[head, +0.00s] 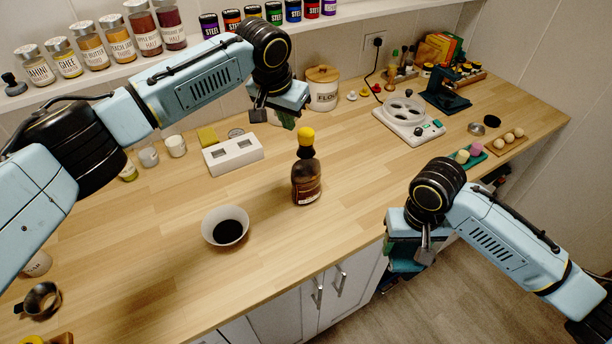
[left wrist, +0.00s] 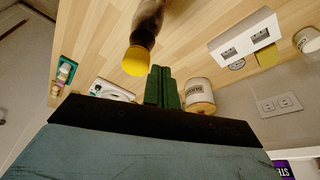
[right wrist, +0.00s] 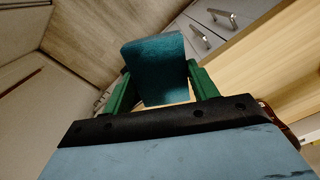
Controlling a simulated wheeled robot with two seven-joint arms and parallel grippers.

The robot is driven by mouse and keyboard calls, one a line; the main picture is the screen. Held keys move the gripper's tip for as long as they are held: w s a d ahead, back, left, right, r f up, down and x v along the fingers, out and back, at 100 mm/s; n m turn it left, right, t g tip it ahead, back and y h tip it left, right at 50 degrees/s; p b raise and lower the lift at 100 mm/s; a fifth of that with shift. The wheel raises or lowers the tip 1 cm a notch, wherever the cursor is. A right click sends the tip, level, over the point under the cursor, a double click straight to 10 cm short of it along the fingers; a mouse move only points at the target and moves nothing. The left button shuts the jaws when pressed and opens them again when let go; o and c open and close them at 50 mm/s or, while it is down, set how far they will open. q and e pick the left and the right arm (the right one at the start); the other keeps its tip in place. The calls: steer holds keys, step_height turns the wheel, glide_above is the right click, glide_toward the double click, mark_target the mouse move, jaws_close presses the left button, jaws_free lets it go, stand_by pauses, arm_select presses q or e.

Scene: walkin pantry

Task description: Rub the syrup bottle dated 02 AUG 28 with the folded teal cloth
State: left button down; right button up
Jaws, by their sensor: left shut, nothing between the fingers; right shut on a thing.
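A brown syrup bottle (head: 306,182) with a yellow cap stands upright on the wooden counter; the date on its label is too small to read. It also shows at the top of the left wrist view (left wrist: 136,60). My left gripper (head: 286,121) is shut and empty, above and just behind the bottle's cap, apart from it; its green fingers are together in the left wrist view (left wrist: 163,88). My right gripper (right wrist: 160,85) is shut on the folded teal cloth (right wrist: 157,62), with a finger on each side. In the head view it hangs off the counter's front edge, right of the bottle.
A white bowl of dark liquid (head: 226,233) stands left of the bottle. Jars line the shelf above.

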mark_target(309, 180)
arm_select(q)
steer(key=shift+f, duration=3)
arm_select(e)
steer(key=shift+f, duration=0.2)
stand_by(0.4)
stand_by(0.4)
